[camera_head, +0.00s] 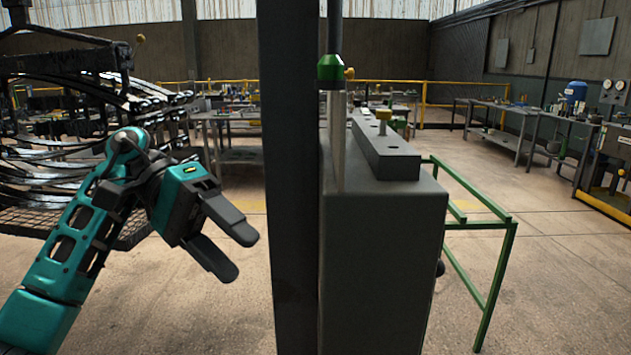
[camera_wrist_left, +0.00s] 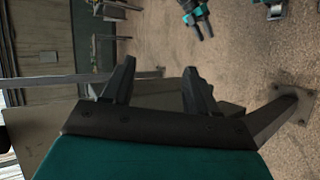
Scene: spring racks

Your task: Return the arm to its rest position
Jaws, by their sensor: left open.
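My left arm comes in from the left in the head view, teal with dark joints. Its left gripper (camera_head: 238,254) points down and to the right, with its two dark fingers apart and nothing between them. It hangs in free air in front of the dark upright post, to its left. In the left wrist view the left gripper's fingers (camera_wrist_left: 160,75) are also apart and empty. A small teal gripper with dark fingers (camera_wrist_left: 202,28) shows at the top of that view, probably my right one; its opening is too small to judge. No right arm shows in the head view.
A rack of dark curved springs (camera_head: 60,150) stands behind my left arm. A dark post (camera_head: 290,200) and a grey machine block (camera_head: 385,250) stand in the middle. A green frame (camera_head: 490,270) is right of the block. Open concrete floor lies at the right.

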